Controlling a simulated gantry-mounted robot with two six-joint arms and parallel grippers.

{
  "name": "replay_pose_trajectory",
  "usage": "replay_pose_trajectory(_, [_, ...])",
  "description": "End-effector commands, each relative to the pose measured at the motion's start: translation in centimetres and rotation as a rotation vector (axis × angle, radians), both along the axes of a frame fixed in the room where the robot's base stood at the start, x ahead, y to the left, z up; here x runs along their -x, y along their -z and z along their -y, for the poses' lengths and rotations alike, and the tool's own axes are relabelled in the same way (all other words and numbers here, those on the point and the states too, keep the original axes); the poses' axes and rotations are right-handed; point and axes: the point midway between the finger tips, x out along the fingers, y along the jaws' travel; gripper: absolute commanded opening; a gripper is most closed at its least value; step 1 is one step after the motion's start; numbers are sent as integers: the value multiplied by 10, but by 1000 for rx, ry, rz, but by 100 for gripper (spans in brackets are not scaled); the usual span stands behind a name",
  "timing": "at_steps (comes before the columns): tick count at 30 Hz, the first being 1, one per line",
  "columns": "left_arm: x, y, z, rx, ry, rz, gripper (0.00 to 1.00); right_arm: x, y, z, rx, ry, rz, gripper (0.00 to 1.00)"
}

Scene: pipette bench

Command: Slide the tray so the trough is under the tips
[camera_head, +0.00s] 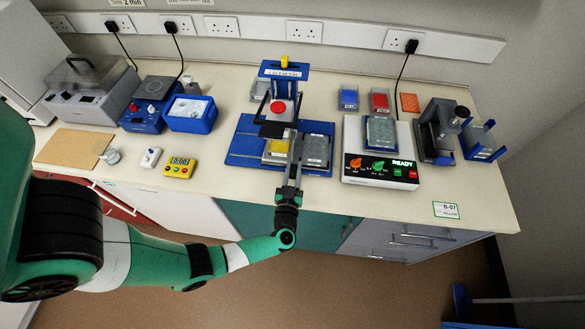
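A blue pipetting station (284,72) with a black head and a red button stands mid-bench. Its blue base (243,140) carries the tray, with a yellow block (278,147), possibly the trough, left of a grey plate (316,151). The tips under the head are hidden or too small to make out. My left gripper (298,141) reaches in from the front edge, over or at the gap between yellow block and grey plate. I cannot tell whether it touches the tray or how far its fingers are apart. My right gripper is not in view.
Right of the station is a white device (381,168) reading READY with a plate on top. Farther right stands a dark microscope-like device (440,131). Bare bench lies in front of the timer.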

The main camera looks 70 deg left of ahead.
Motion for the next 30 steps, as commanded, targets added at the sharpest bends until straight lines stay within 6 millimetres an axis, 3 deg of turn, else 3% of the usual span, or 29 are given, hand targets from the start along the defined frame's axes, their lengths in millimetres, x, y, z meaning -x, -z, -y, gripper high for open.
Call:
replay_pose_trajectory(11, [-2, 1, 0, 2, -10, -1, 0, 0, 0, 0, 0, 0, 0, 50])
replay_pose_trajectory(12, [-2, 1, 0, 2, -10, -1, 33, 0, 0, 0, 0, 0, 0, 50])
replay_pose_trajectory(16, [-2, 1, -1, 1, -11, 0, 56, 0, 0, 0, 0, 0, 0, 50])
replay_pose_trajectory(26, [0, 0, 1, 0, -14, 0, 57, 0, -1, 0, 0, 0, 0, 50])
replay_pose_trajectory(30, [6, -1, 15, -1, -10, -2, 57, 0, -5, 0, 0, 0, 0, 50])
